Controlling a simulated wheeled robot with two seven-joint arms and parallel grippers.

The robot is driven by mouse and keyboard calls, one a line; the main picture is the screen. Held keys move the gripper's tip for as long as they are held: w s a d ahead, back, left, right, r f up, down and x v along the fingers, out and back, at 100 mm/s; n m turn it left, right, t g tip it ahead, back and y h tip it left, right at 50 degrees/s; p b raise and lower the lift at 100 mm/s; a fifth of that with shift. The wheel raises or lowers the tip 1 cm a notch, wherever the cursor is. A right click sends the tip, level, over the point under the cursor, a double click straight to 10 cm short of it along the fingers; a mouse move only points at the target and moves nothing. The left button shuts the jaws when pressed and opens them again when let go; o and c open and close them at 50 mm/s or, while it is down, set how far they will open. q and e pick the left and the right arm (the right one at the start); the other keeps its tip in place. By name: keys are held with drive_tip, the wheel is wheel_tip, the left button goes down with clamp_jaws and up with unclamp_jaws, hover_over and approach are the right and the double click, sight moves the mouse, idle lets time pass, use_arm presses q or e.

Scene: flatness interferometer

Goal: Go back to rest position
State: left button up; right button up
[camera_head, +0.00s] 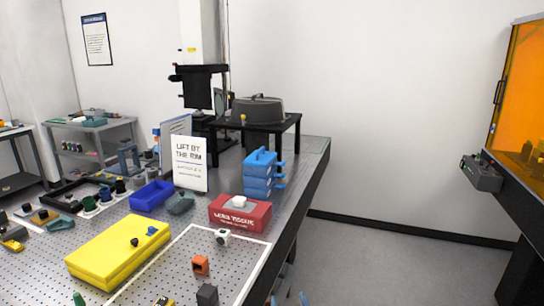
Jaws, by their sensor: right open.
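My right gripper (289,298) shows only at the bottom edge of the head view, just right of the table's front right side. Two bluish fingertips show apart, with nothing seen between them, so it is open. The rest of it is cut off by the frame. My left gripper is not in view. The perforated metal table (180,272) lies to the left of the right gripper.
On the table are a yellow case (118,250), a red tissue box (239,214), stacked blue boxes (260,174), a blue bin (151,195) and a white sign (189,164). An orange-windowed cabinet (522,95) stands right. Grey floor (375,268) between is clear.

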drive_tip(key=s+d+f+m+g+h, duration=0.15)
drive_tip(key=s+d+f+g, duration=0.45)
drive_tip(key=s+d+f, duration=0.6)
drive_tip(key=s+d+f+n+g, duration=0.1)
drive_tip(key=s+d+f+g, duration=0.15)
drive_tip(key=s, duration=0.75)
drive_tip(key=s+d+f+g, duration=0.1)
drive_tip(key=s+d+g, duration=0.25)
drive_tip(key=s, duration=0.65)
drive_tip(key=s+a+f+g, duration=0.1)
drive_tip(key=s+a+f, duration=0.1)
drive_tip(key=f, duration=1.7)
drive_tip(key=s+a+f+g, duration=0.1)
drive_tip(key=s+a+f, duration=0.1)
drive_tip(key=f, duration=1.7)
drive_tip(key=shift+s+a+g, duration=0.2)
drive_tip(key=shift+a+g, duration=0.2)
drive_tip(key=shift+a, duration=0.05)
drive_tip(key=shift+w, duration=0.1)
